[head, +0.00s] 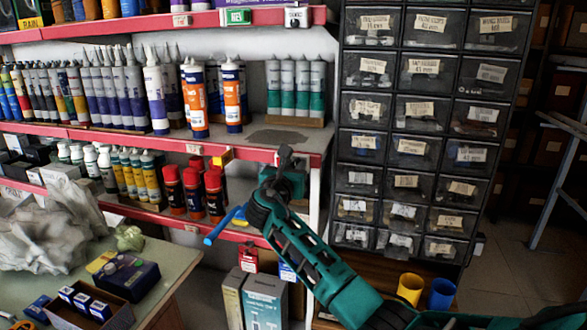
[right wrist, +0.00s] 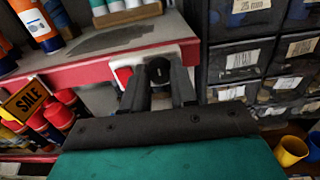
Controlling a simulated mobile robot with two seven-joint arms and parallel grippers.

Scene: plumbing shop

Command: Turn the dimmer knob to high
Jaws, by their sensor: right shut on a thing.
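My right gripper (head: 285,158) is at the red front edge of the shelf, its arm coming in from the lower right. In the right wrist view, the two black fingers of this gripper (right wrist: 159,78) are closed around a small dark knob (right wrist: 158,68) at the shelf's right end. The fingers and arm hide most of the knob, and its turn position and any markings cannot be read. In the head view the gripper covers the knob. My left gripper is not in view.
A red-edged shelf (head: 130,138) carries several tubes and cartridges. An orange SALE sign (right wrist: 27,100) hangs left of the gripper. A black drawer cabinet (head: 388,128) stands close on the right. A table (head: 160,262) is at lower left.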

